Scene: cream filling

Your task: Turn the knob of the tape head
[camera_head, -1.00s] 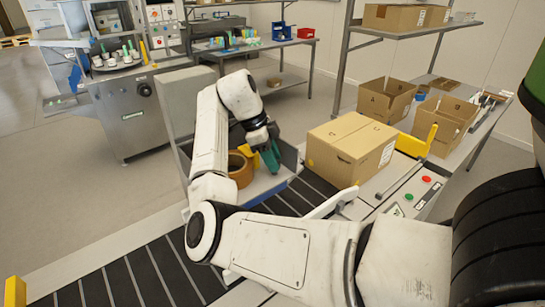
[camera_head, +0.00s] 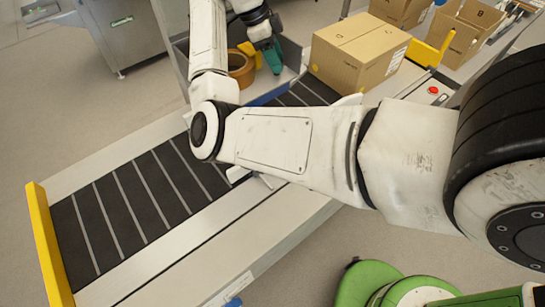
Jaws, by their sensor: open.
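The tape head is at the top middle of the head view, beside the conveyor. A brown roll of tape (camera_head: 240,68) and a yellow part (camera_head: 250,50) of it show next to my gripper. The knob cannot be made out; my gripper and wrist cover part of the tape head. My gripper (camera_head: 272,57), with teal fingers pointing down, is just right of the tape roll, close to the yellow part. It is open. Whether it touches anything cannot be told.
A closed cardboard box (camera_head: 358,50) stands right of the tape head. The roller conveyor (camera_head: 140,205) runs to the lower left, with a yellow end stop (camera_head: 48,240). Open boxes (camera_head: 462,30) stand at the upper right, near a red button (camera_head: 433,90). The conveyor's left part is empty.

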